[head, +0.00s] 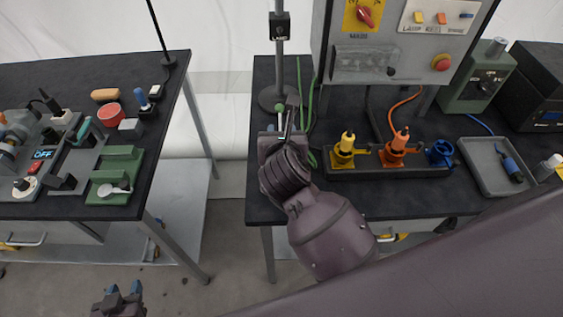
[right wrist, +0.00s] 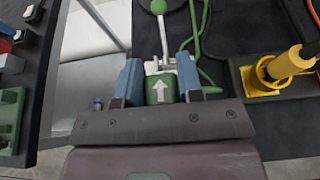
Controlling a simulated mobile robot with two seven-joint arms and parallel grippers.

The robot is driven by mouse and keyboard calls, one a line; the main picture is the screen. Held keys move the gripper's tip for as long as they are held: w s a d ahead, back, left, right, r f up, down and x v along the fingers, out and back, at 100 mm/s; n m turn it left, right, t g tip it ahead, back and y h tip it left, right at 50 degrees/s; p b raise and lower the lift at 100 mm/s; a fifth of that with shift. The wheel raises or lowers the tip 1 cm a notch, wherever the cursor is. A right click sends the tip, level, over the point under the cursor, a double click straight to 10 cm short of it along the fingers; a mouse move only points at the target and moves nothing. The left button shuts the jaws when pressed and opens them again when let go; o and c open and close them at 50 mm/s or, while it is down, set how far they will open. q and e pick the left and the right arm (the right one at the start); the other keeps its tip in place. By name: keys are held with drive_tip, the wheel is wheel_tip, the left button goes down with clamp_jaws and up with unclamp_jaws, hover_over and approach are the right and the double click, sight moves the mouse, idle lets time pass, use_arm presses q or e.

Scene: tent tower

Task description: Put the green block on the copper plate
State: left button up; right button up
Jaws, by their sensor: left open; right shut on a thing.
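My right gripper (right wrist: 159,82) is shut on the green block (right wrist: 160,92), which carries a white arrow. The blue fingers press on its left and right sides in the right wrist view. In the head view my right arm covers the block, near the left edge of the right-hand bench. I cannot pick out a copper plate with certainty; a small pale metal part shows just beyond the block in the right wrist view, partly hidden. My left gripper (head: 124,291) is open and empty at the bottom left of the head view.
The right-hand bench (head: 230,205) area has a floor gap beside it. A pole base (head: 268,99) and green cable (head: 298,80) stand beyond my right gripper. A rack with a yellow plug (head: 346,150) and orange plug (head: 399,146) lies to the right. A grey tray (head: 480,170) lies further right.

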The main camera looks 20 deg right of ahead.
wheel_tip(320, 180, down, 3)
drive_tip(key=shift+f+b, duration=0.15)
drive_tip(key=shift+b, duration=0.95)
drive_tip(key=shift+f, duration=0.25)
wheel_tip(320, 180, down, 4)
drive_tip(key=b, duration=0.4)
drive_tip(key=shift+f, duration=0.15)
drive_tip(key=o, duration=1)
use_arm(q)
wheel_tip(320, 180, down, 8)
drive_tip(key=s, duration=0.1)
drive_tip(key=shift+g, duration=0.3)
